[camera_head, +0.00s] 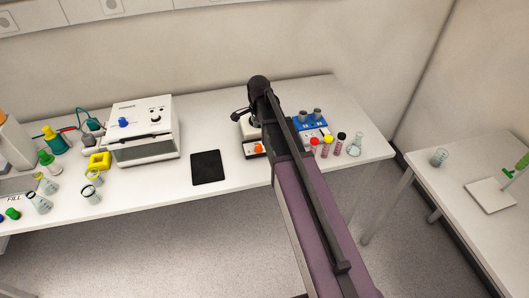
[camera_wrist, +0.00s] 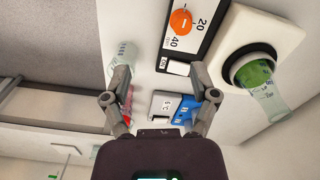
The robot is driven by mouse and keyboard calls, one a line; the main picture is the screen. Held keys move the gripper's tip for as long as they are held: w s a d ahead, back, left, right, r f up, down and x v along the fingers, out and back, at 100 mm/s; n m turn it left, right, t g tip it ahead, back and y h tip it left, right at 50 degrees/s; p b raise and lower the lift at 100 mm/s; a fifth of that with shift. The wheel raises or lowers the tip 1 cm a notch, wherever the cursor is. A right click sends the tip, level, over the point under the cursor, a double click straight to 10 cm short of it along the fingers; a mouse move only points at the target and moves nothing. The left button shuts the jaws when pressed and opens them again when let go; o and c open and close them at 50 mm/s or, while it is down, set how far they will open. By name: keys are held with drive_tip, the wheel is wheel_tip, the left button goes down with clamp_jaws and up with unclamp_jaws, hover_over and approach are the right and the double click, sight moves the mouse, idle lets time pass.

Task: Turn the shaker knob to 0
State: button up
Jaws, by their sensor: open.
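The shaker (camera_head: 252,131) stands on the bench in the head view, partly hidden behind my arm. Its orange knob (camera_head: 258,148) is on its front. I cannot read a 0 mark. A flask with green contents (camera_wrist: 254,76) sits in the shaker's round white holder. My gripper (camera_wrist: 160,71) is open and empty, its fingers spread apart below the knob in the picture and not around it.
The bench around the mat is clear.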

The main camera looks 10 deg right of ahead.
drive_tip(key=s+f+n+b, duration=0.2)
drive_tip(key=s+n, duration=0.5)
drive_tip(key=s, duration=0.2)
drive_tip(key=shift+s+a+f, duration=0.2)
drive_tip(key=shift+f, duration=0.05)
idle(0.6)
drive_tip(key=s+f+n+b, duration=0.2)
drive_tip(key=s+n, duration=0.6)
drive_tip(key=s, duration=0.2)
drive_tip(key=shift+a, duration=0.2)
drive_tip(key=shift+d, duration=0.1)
idle(1.2)
